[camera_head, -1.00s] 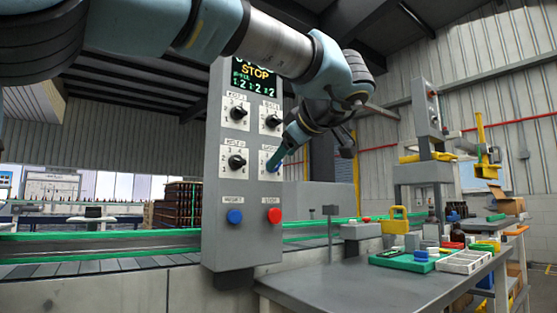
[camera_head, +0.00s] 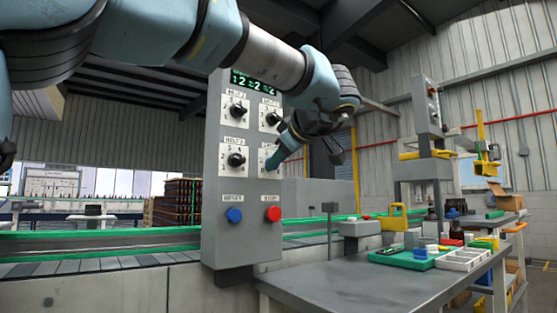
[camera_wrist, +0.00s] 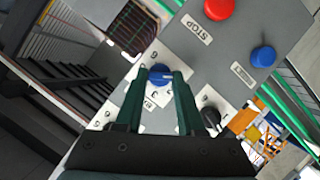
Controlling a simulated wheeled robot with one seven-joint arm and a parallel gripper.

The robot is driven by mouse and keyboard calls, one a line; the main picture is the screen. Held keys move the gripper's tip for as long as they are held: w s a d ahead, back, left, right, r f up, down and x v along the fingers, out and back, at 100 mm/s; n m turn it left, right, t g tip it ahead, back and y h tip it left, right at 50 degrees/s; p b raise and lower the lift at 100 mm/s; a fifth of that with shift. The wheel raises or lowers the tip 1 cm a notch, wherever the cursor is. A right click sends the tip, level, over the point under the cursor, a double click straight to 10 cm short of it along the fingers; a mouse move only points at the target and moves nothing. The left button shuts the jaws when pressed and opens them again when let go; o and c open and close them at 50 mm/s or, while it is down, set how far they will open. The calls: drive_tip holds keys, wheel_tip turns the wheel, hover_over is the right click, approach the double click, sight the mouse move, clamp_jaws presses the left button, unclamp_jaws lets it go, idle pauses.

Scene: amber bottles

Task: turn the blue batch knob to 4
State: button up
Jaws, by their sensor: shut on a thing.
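The blue batch knob (camera_wrist: 160,73) shows in the wrist view on a white numbered dial plate. My gripper (camera_wrist: 165,76) has its two green fingers on either side of it, shut on it. Which number the knob points to is too small to tell. In the head view my gripper (camera_head: 270,164) reaches from the right to the lower right dial of the grey control panel (camera_head: 218,185), and its fingers hide the knob there.
Black knobs sit at the panel's upper left (camera_head: 236,111), upper right (camera_head: 272,119) and lower left (camera_head: 236,160). Below are a blue button (camera_head: 234,215) and a red button (camera_head: 273,214). A grey table (camera_head: 350,285) with trays stands right; a conveyor (camera_head: 110,250) runs behind.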

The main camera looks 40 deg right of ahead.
clamp_jaws()
drive_tip(key=shift+d+f+m+t+y+p, duration=0.2)
drive_tip(key=shift+m+t+y+p, duration=1.05)
drive_tip(key=shift+m+p, duration=2.2)
drive_tip(key=shift+d+f+m+t+y+p, duration=0.2)
drive_tip(key=shift+m+t+y+p, duration=0.3)
drive_tip(key=shift+m+y+p, duration=2.75)
drive_tip(key=shift+d+f+m+t+y+p, duration=0.1)
drive_tip(key=shift+d+m+t+y+p, duration=0.55)
drive_tip(key=shift+m+p, duration=2.9)
drive_tip(key=m+b, duration=0.2)
drive_tip(key=shift+a+m, duration=0.35)
drive_tip(key=o, duration=0.7)
unclamp_jaws()
